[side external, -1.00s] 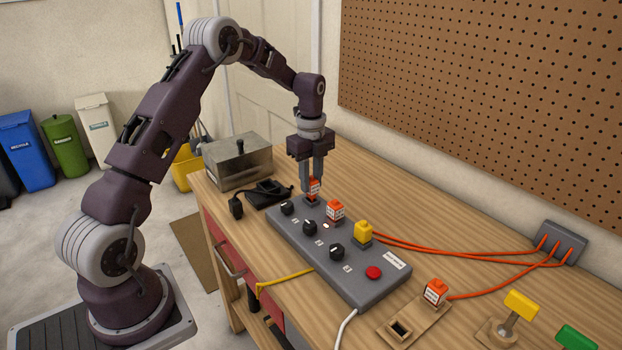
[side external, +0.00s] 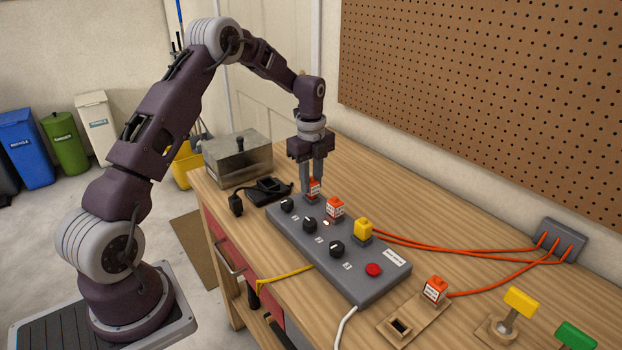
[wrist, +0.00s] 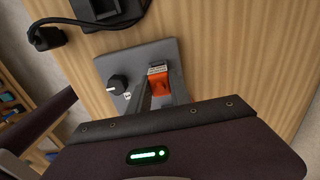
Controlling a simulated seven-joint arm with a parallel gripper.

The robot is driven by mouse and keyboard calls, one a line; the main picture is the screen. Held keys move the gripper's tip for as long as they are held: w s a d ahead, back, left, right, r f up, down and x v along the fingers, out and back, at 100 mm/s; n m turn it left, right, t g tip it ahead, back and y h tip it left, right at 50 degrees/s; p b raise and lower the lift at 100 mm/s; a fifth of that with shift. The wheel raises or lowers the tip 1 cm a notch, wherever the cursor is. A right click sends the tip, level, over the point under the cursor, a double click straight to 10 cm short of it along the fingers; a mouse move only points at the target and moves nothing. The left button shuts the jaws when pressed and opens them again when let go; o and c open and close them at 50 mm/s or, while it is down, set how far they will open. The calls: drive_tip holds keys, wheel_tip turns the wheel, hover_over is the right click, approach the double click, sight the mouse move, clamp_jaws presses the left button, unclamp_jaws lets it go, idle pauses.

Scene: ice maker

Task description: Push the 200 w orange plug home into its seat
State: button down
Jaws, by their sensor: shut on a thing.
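My gripper (side external: 312,190) is shut on an orange plug (side external: 314,187) with a white label, at the far end of the grey control box (side external: 372,285). In the wrist view the orange plug (wrist: 160,84) sits between my two fingers, over the box beside a black knob (wrist: 118,84). Its label is too small to read, so I cannot tell its wattage. The plug looks upright. Its underside and the seat below are mostly hidden, so I cannot tell how deep it sits.
Another orange plug (side external: 335,208) and a yellow plug (side external: 363,230) stand close by on the box. A third orange plug (side external: 435,290) stands on a wooden holder at the front right. A metal box (side external: 238,160) and a black charger (side external: 268,190) lie behind. Orange cables cross the bench.

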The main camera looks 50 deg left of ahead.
drive_tip(key=shift+f, duration=0.3)
drive_tip(key=c, duration=1.1)
unclamp_jaws()
wheel_tip(320, 180, up, 7)
drive_tip(key=shift+r, duration=0.1)
